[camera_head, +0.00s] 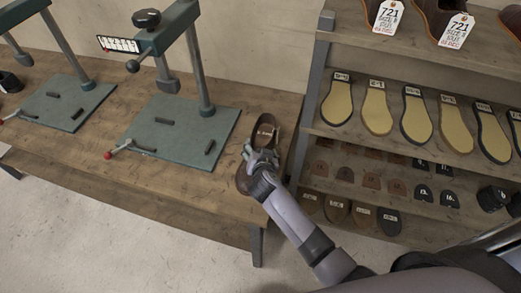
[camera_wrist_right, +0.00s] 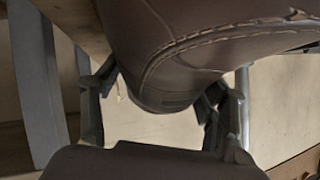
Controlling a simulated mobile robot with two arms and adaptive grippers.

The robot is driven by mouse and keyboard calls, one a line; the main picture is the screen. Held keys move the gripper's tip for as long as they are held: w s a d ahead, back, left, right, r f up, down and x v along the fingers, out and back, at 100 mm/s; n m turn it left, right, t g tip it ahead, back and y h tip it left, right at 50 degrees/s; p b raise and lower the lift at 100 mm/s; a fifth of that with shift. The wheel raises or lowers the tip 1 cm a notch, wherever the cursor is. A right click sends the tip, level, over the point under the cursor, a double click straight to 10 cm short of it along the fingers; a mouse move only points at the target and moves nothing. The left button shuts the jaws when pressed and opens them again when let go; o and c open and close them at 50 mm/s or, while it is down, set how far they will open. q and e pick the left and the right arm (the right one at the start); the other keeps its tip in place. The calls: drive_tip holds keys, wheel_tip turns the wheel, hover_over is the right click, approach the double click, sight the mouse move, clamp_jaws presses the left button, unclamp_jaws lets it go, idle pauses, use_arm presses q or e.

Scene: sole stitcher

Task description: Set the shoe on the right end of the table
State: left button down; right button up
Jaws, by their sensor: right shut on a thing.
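The brown shoe (camera_head: 268,123) is at the right end of the wooden table (camera_head: 262,103) in the head view. My right gripper (camera_head: 262,158) is shut on the shoe at its near end. In the right wrist view the brown stitched shoe (camera_wrist_right: 190,50) fills the upper middle, between the two fingers of my right gripper (camera_wrist_right: 165,95). Part of the shoe is hidden behind the gripper in the head view. I cannot tell whether the shoe touches the table top. My left gripper is not in view.
Two green stitching machines stand on the table, one in the middle (camera_head: 180,130) and one at the left (camera_head: 65,105). A shelf rack (camera_head: 330,60) with soles, heels and tagged shoes stands close on the right. Bare table lies around the shoe.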

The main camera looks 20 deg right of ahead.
drive_tip(key=o, duration=1.9)
drive_tip(key=shift+o, duration=0.2)
drive_tip(key=shift+s, duration=0.1)
drive_tip(key=b+v, duration=0.1)
drive_tip(key=v, duration=1.1)
